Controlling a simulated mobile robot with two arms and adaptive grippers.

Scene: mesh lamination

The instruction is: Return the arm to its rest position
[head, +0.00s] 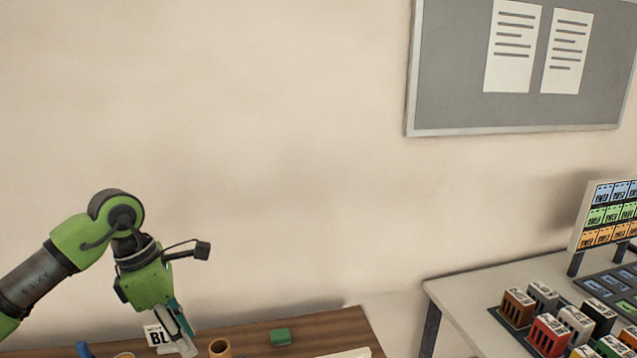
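My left arm comes in from the left edge, green and dark grey. Its gripper (182,338) points down over the left part of a brown wooden table (325,331). The fingers look close together, but their gap is too small to judge, and I cannot tell whether anything is between them. A white card (157,337) with the letters "BL" shows right beside the fingers, partly hidden. My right arm and gripper are out of view.
At right, a pale table (470,292) carries several coloured blocks (548,335) and a label rack (607,215). A grey board (450,70) hangs above.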

